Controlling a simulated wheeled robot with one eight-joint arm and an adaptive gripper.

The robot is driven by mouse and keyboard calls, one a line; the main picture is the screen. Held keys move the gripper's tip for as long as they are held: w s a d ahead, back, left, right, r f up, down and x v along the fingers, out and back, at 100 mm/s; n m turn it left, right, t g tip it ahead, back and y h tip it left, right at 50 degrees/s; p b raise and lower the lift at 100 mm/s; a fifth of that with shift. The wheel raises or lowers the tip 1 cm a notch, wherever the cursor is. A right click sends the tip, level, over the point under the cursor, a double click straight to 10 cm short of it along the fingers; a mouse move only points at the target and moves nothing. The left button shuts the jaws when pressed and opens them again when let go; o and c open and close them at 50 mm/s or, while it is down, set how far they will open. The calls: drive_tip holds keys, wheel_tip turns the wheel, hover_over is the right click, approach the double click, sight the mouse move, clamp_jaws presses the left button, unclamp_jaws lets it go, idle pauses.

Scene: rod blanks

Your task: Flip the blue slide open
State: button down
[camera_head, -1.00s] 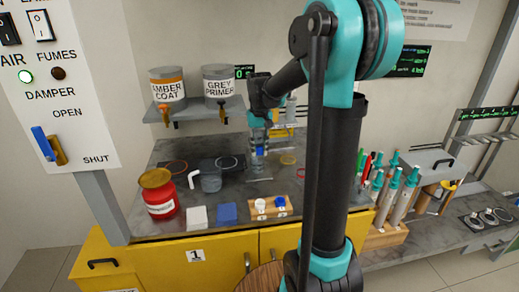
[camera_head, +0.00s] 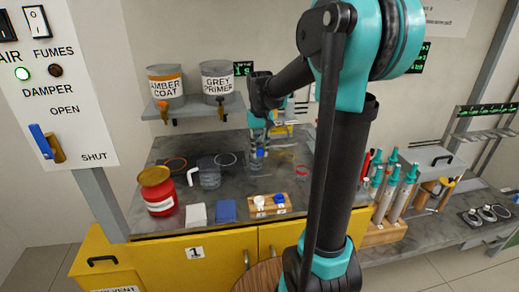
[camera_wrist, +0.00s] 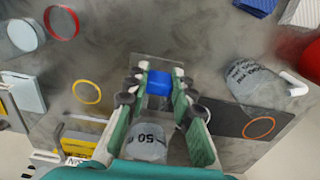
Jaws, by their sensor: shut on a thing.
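My gripper (camera_wrist: 158,88) is shut on a small blue block (camera_wrist: 158,82), low over the back of the grey bench. The block also shows in the head view (camera_head: 260,152), below my wrist. A clear vessel marked 50 (camera_wrist: 150,135) shows between my fingers in the wrist view; whether I touch it, I cannot tell. On the white panel at the left, a blue handle (camera_head: 40,141) leans beside a brass piece (camera_head: 58,149), under the words DAMPER and OPEN, with SHUT to the lower right. My gripper is far from that panel.
A wooden block with white and blue knobs (camera_head: 270,205) lies in front. Cans stand on a shelf (camera_head: 195,108) behind.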

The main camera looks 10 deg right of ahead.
drive_tip(key=c, duration=1.3)
unclamp_jaws()
drive_tip(key=shift+s, duration=0.2)
wheel_tip(320, 180, up, 12)
